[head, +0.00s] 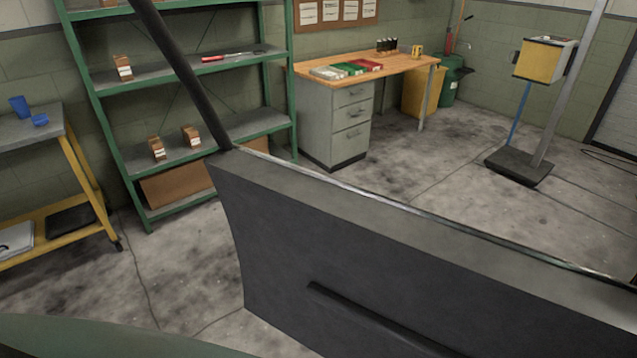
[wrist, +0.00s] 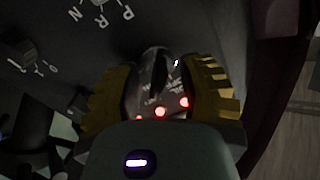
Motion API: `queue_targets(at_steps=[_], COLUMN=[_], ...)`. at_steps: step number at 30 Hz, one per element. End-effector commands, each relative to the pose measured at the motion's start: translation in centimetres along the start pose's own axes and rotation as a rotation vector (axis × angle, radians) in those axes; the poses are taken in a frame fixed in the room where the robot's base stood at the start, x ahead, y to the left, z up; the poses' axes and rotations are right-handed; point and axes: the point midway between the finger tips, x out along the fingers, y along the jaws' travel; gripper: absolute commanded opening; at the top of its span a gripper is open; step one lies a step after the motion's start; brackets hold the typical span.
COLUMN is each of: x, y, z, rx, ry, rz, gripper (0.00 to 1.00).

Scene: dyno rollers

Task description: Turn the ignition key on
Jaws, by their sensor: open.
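In the wrist view my gripper (wrist: 162,72) is open, with one yellow ridged finger on each side. Between the fingers is a dark, narrow upright piece that looks like the ignition key (wrist: 157,72), on a dim round switch with small lettering below it. The fingers stand around it, with a gap visible on both sides. I cannot tell how far the key is turned. Neither the key nor my gripper shows in the head view.
In the wrist view a dark panel carries the letters P, R, N, and a knob (wrist: 22,55) sits at left. In the head view an open dark vehicle door (head: 400,250) fills the front. Behind are a green shelf (head: 190,138), a desk (head: 340,110) and a yellow cart (head: 75,165).

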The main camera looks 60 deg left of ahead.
Motion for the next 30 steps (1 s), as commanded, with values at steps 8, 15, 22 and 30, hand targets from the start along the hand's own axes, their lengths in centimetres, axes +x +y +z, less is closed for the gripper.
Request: queue_targets(at_steps=[8, 15, 22, 30], x=[-0.1, -0.1, 0.0, -4.7], y=[0.1, 0.2, 0.0, -0.3], z=[-0.2, -0.1, 0.0, -0.1], rx=[-0.163, -0.301, -0.366, -0.376], ry=[0.003, 0.001, 0.000, -0.007], rz=[0.006, 0.008, 0.003, -0.001], gripper=[0.39, 0.39, 0.39, 0.39])
